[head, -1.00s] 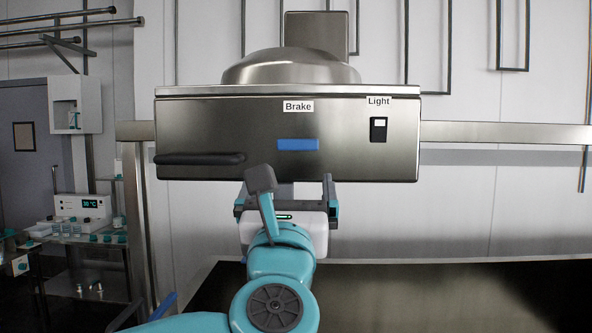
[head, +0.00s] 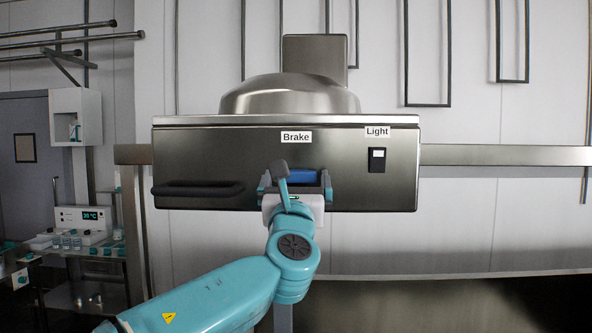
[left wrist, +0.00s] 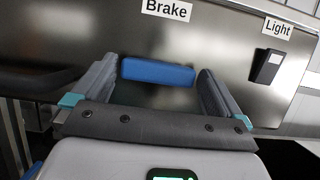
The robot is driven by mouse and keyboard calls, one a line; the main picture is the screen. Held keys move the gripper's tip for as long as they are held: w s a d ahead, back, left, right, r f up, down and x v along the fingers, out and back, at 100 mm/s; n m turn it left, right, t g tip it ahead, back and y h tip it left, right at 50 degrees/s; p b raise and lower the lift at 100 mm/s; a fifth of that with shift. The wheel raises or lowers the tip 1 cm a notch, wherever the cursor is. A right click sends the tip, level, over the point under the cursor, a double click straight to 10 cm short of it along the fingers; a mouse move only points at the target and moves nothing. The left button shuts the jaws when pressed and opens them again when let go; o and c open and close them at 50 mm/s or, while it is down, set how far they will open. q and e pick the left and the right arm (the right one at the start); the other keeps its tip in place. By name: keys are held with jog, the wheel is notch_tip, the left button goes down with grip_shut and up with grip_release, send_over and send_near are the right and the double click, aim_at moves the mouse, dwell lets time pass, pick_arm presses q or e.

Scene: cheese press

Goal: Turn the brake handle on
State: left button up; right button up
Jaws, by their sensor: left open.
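The brake handle (head: 301,175) is a blue bar on the steel front panel, under the "Brake" label (head: 296,137). In the left wrist view the blue handle (left wrist: 157,72) lies nearly level, slightly tilted, between my two fingers. My left gripper (head: 296,178) is open, with one finger on each side of the handle. In the left wrist view the fingers of the left gripper (left wrist: 155,82) stand apart from the handle's ends, with small gaps. My arm hides part of the handle's lower edge in the head view. My right gripper is not in view.
A black light switch (head: 377,160) sits right of the handle under the "Light" label. A dark horizontal bar handle (head: 198,189) sticks out at the panel's lower left. A dark worktop (head: 460,300) lies below right. A bench with instruments (head: 80,240) stands far left.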

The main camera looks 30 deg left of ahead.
pick_arm(q)
jog(key=shift+w+a+r, duration=0.1)
jog(key=shift+w, duration=0.2)
jog(key=shift+s+a+r, duration=0.1)
jog(key=shift+s+a, duration=0.05)
jog(key=shift+s, duration=0.15)
jog(key=shift+w, duration=0.2)
jog(key=c, duration=0.9)
jog(key=shift+o, duration=0.3)
